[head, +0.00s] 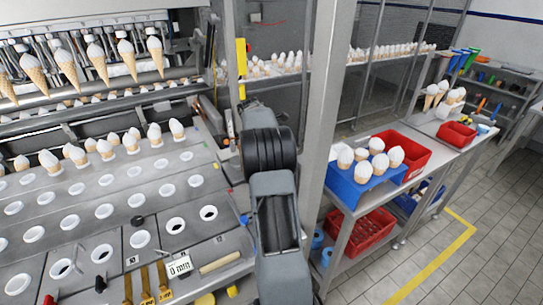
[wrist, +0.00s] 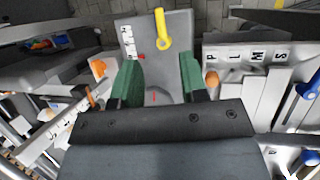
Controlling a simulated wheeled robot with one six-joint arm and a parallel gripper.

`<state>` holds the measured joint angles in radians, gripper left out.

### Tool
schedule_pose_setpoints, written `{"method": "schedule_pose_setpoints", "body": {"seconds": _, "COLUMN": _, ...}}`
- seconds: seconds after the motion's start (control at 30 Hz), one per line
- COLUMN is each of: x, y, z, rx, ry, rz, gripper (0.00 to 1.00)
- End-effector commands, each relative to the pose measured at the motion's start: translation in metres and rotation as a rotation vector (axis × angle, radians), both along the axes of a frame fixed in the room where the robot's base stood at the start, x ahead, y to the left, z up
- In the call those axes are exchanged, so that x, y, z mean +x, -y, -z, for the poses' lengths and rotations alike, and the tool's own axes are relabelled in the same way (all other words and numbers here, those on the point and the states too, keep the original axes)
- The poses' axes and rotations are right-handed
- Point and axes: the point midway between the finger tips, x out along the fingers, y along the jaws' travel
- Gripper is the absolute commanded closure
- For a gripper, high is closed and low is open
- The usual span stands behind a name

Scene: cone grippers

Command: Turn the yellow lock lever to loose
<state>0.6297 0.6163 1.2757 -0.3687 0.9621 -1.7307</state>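The yellow lock lever (wrist: 161,30) shows at the top middle of the wrist view. It has a ring-shaped end at the bottom and its arm points up in the picture. It sits on a grey plate (wrist: 178,72) with a small red mark and a white label with dark print, too small to read. My gripper (wrist: 160,76) is open, its two green fingers apart with nothing between them. The lever lies beyond the fingertips, apart from them. In the head view my arm is in front and my fingers cannot be made out.
A metal post (head: 325,100) rises beside my arm. A machine bed with cup holes (head: 104,211) fills the left. A lettered strip (wrist: 250,54) lies right of the plate.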

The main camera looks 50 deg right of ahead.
Motion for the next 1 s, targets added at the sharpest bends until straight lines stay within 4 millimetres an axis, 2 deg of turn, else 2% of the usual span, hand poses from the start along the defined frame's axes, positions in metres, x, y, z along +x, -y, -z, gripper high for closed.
{"method": "schedule_pose_setpoints", "body": {"seconds": 0.2, "x": 0.002, "y": 0.018, "z": 0.04, "rx": 0.003, "ry": -0.002, "rz": 0.003, "gripper": 0.6}}
{"method": "schedule_pose_setpoints", "body": {"seconds": 0.5, "x": 0.006, "y": 0.036, "z": 0.08, "rx": 0.001, "ry": 0.001, "rz": 0.002, "gripper": 0.6}}
{"method": "schedule_pose_setpoints", "body": {"seconds": 0.7, "x": 0.007, "y": 0.042, "z": 0.093, "rx": 0.001, "ry": 0.001, "rz": 0.002, "gripper": 0.6}}
{"method": "schedule_pose_setpoints", "body": {"seconds": 1.0, "x": 0.007, "y": 0.043, "z": 0.096, "rx": 0.001, "ry": 0.002, "rz": 0.001, "gripper": 0.6}}
